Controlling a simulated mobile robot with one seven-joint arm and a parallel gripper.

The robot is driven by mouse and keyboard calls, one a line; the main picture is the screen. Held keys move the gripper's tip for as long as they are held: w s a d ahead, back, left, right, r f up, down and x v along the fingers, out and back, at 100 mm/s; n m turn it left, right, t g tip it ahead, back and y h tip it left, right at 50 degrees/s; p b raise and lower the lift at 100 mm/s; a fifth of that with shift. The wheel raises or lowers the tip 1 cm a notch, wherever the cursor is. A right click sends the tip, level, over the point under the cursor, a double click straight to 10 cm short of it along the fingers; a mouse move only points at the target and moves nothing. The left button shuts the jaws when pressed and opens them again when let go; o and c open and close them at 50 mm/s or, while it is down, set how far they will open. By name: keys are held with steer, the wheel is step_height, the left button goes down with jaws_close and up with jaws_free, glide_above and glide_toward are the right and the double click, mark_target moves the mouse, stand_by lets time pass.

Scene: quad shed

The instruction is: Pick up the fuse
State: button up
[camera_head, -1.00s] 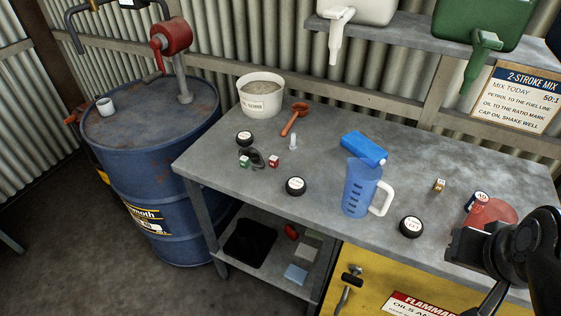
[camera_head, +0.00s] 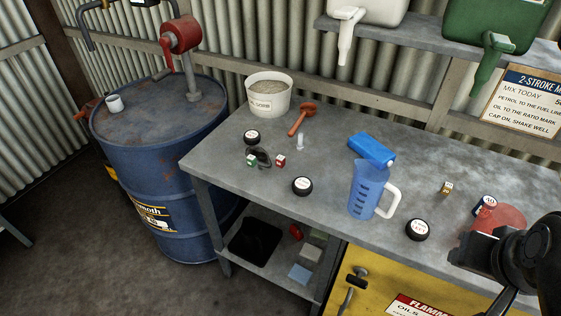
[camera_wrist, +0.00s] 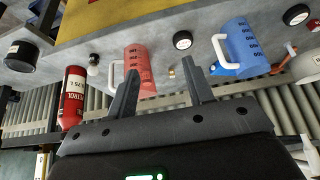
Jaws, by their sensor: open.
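I cannot tell for sure which thing is the fuse. A small pale upright piece (camera_head: 300,142) stands on the grey workbench (camera_head: 235,165), near the orange-red scoop. A small brass-coloured piece (camera_head: 446,187) sits right of the blue jug; it also shows in the wrist view (camera_wrist: 172,72). My gripper (camera_wrist: 160,68) is open and empty, its two fingers spread towards the bench in the wrist view. In the head view my wrist is at the lower right, over the bench's front edge, well right of the pale piece. It partly hides the red jug (camera_head: 506,216).
A blue jug (camera_head: 364,190), blue box (camera_head: 372,149), several round black-rimmed pieces, a scoop (camera_head: 302,119) and a white tub (camera_head: 270,95) stand on the bench. A drum (camera_head: 155,150) stands left. Dispensers overhang the back.

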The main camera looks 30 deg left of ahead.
steer(key=w+a+r+g, duration=0.2)
steer(key=w+a+r, duration=0.3)
steer(key=w+a, duration=0.65)
steer(key=m+g, duration=0.1)
steer(key=g, duration=0.3)
glide_above(279, 158)
step_height(279, 158, down, 13)
steer(key=f, duration=0.5)
steer(key=shift+d, duration=0.2)
steer(key=shift+a+f, duration=0.15)
steer(key=shift+f, duration=2.75)
